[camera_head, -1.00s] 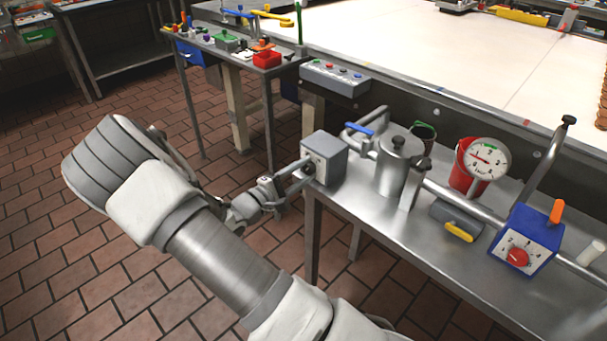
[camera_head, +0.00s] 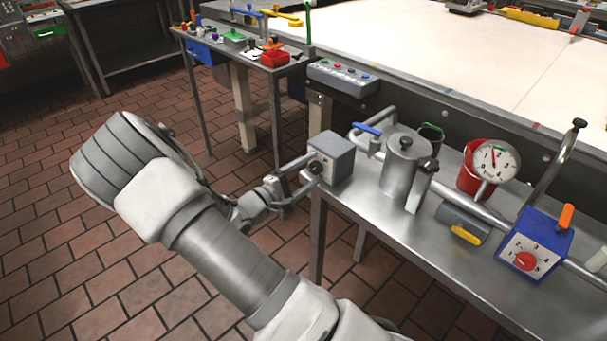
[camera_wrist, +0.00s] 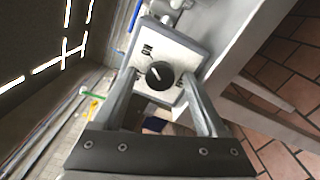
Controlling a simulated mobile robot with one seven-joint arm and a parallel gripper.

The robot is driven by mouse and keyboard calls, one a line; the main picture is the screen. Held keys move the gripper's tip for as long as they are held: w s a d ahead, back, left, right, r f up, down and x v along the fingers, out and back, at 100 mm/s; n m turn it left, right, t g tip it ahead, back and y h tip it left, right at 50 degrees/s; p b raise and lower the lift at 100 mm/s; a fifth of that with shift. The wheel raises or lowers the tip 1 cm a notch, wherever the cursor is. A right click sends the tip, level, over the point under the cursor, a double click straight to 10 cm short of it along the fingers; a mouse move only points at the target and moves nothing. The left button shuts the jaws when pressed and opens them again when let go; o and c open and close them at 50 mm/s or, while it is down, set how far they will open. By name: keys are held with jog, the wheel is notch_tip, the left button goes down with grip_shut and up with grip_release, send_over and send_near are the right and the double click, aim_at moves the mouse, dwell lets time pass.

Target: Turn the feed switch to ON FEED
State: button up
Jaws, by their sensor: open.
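The grey feed switch box (camera_head: 331,158) stands at the left end of the metal bench. In the wrist view its white face (camera_wrist: 165,60) carries a round black knob (camera_wrist: 159,75) with a pale slanted line, and "ON" lettering near the upper left. Other lettering at the lower right is partly hidden by a finger. My gripper (camera_wrist: 159,78) is open, one finger on each side of the knob. I cannot tell whether the fingers touch it. In the head view my gripper (camera_head: 294,177) reaches the box's front face.
Beside the box stand a metal canister (camera_head: 398,170), a blue-handled valve (camera_head: 367,129), a red container (camera_head: 470,180), a round gauge (camera_head: 497,160) and a blue box with a red knob (camera_head: 533,248). Floor in front of the bench (camera_head: 345,290) is clear.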

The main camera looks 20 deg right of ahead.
jog(key=p+v, duration=0.1)
jog(key=v, duration=1.6)
jog(key=shift+a+p, duration=0.2)
jog(key=shift+p, duration=0.15)
jog(key=s+d+r+m+g+y+p, duration=0.55)
jog(key=s+r+g+y, duration=0.2)
jog(key=s+r, duration=0.4)
jog(key=s+a+r+m+t+y+p, duration=0.1)
jog(key=s+r+t+y+p, duration=0.2)
jog(key=r, duration=0.7)
jog(key=s+a+r+m+t+y+p, duration=0.1)
jog(key=s+r+t+y+p, duration=0.2)
jog(key=r+y, duration=0.3)
notch_tip(320, 180, up, 4)
jog(key=shift+s+a+r+t, duration=0.15)
jog(key=shift+s+a+t, duration=0.25)
jog(key=shift+s, duration=0.4)
jog(key=shift+d+m+y, duration=0.1)
jog(key=shift+m+y, duration=0.15)
jog(key=c, duration=0.4)
jog(key=shift+d, duration=0.1)
